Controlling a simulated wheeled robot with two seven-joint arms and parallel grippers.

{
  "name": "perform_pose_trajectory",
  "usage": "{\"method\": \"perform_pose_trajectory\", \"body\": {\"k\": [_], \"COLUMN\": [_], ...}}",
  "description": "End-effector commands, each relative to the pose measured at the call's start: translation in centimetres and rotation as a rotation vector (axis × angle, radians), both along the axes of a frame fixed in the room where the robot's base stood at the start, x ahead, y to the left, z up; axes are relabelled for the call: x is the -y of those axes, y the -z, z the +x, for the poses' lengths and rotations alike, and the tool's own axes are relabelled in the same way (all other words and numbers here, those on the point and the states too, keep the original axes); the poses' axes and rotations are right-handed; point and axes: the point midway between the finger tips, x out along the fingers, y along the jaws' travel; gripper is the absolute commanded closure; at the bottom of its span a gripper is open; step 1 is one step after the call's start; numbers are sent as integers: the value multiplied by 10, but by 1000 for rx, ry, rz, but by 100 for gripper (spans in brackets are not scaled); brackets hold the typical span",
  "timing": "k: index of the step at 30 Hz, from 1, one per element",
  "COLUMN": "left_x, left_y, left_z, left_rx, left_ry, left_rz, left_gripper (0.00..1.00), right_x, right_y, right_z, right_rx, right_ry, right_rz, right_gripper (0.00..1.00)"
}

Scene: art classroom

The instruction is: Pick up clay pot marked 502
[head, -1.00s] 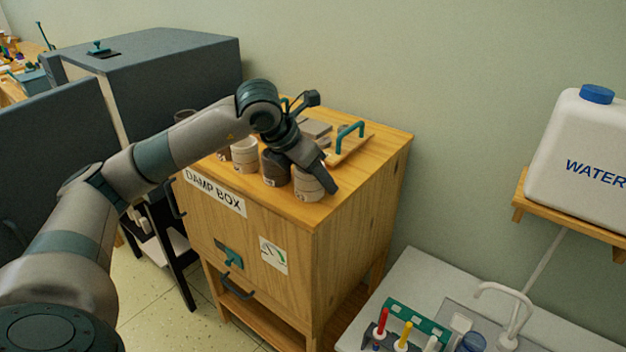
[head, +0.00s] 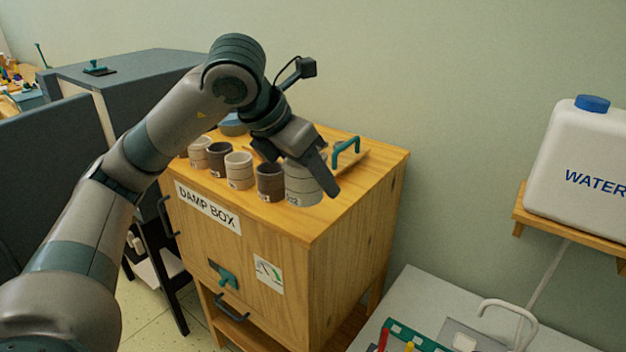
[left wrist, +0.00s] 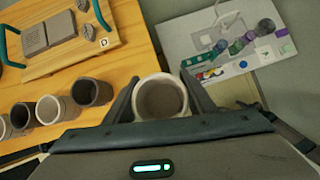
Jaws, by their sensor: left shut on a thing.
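A pale, banded clay pot (head: 302,188) is held at the front right corner of the damp box top. My left gripper (head: 304,172) is shut on it, one finger on each side. The pot looks upright and raised a little above the wood. A small dark mark shows low on its side, too blurred to read surely. In the left wrist view, the pot's open round mouth (left wrist: 160,97) shows between the fingers of my left gripper (left wrist: 160,90). My right gripper is in neither view.
A row of other pots, dark (head: 270,183) and pale (head: 239,171), stands left of the held pot on the wooden damp box (head: 345,215). A board with teal handles (left wrist: 100,48) lies behind. A water jug (head: 585,150) and sink counter (head: 410,300) are at right.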

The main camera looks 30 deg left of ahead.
Motion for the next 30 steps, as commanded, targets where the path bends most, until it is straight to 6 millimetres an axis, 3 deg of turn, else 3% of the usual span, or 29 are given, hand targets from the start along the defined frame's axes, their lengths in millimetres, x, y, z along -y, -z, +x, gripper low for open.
{"method": "perform_pose_trajectory", "body": {"k": [9,30], "left_x": [13,13], "left_y": [-14,-14], "left_z": [-19,-20], "left_rx": [1,0], "left_ry": [-1,0], "left_rz": [-1,0], "left_gripper": [75,75], "right_x": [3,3], "right_y": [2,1], "right_z": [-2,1], "right_rx": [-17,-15], "right_ry": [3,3], "right_rz": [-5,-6], "right_gripper": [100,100]}}
